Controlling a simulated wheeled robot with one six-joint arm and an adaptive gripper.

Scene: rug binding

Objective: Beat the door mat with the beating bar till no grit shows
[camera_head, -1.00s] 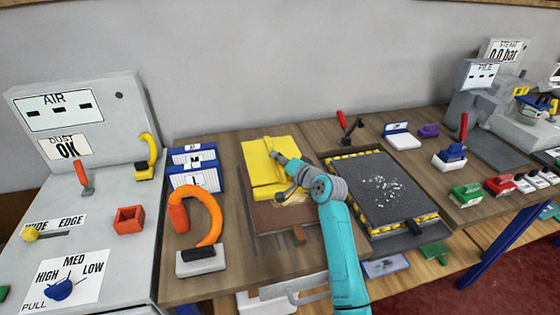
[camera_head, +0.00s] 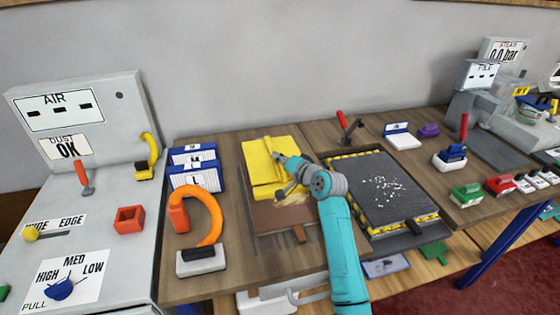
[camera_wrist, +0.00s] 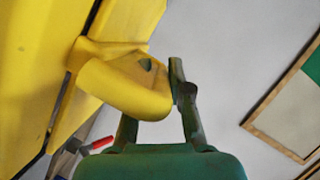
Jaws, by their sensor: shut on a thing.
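The door mat (camera_head: 385,187) is dark grey and lies flat in a yellow-and-black edged bed right of my arm. Pale grit shows in a patch near its middle. My gripper (camera_head: 284,192) is at the front of a yellow panel (camera_head: 262,160) over a brown board. In the wrist view my gripper (camera_wrist: 158,100) is shut on a yellow handle (camera_wrist: 125,85) beside the yellow panel (camera_wrist: 35,60). I cannot tell for sure which thing is the beating bar. A dark bar (camera_head: 398,241) lies along the mat bed's front edge.
An AIR cabinet (camera_head: 75,115) with a DUST OK plate stands left. An orange hooked handle (camera_head: 212,215) stands beside the brown board (camera_head: 270,222). A red-handled lever (camera_head: 347,127) stands behind the mat. Blue, green and red blocks (camera_head: 465,195) are to the right.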

